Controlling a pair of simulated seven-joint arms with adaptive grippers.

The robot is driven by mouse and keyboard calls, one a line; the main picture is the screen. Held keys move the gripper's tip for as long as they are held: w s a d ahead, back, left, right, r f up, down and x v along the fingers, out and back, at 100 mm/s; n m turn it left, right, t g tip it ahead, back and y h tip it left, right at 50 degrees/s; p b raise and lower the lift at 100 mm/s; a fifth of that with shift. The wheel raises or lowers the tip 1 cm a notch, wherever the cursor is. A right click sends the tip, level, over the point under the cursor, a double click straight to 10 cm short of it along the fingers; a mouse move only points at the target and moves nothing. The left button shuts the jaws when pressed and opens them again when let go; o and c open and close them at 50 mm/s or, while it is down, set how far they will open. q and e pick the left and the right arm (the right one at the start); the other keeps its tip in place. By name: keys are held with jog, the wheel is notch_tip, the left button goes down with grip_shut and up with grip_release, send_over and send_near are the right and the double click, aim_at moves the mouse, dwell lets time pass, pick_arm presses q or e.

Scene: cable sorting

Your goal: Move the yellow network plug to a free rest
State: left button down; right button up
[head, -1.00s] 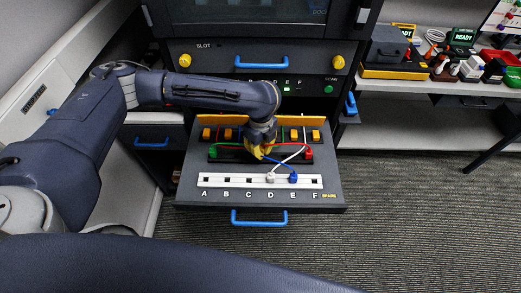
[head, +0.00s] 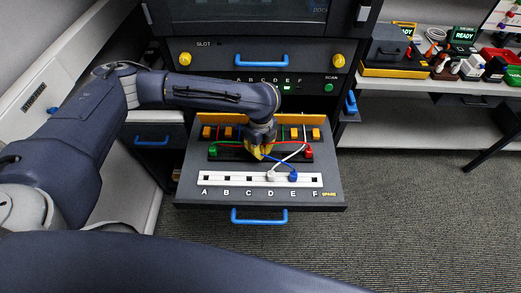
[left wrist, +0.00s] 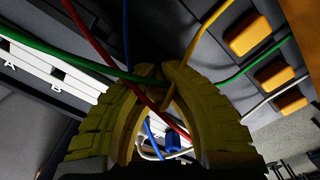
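My left gripper (head: 258,156) has yellow fingers and reaches down over the middle of the drawer. In the left wrist view its fingertips (left wrist: 157,74) come together, and the yellow cable (left wrist: 196,50) runs to them. The yellow plug itself is hidden between or behind the fingers, apparently gripped there. The white rest strip (head: 236,181) is lettered A to F. A white plug (head: 270,176) stands at D and a blue plug (head: 293,176) at E. A, B, C and F look empty; F is marked spare. My right gripper is out of view.
A green plug (head: 212,153) and a red plug (head: 310,153) stand at either end of the dark bar behind the strip. Orange blocks (head: 206,133) line the drawer's back. Red, green and blue cables cross close around my fingers. A blue handle (head: 259,217) is in front.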

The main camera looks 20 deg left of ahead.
pick_arm(q)
jog(key=shift+f, duration=0.4)
dwell(0.6)
jog(key=c, duration=0.9)
grip_release()
jog(key=shift+c, duration=0.2)
jog(key=shift+r, duration=0.1)
jog(key=shift+r, duration=3.4)
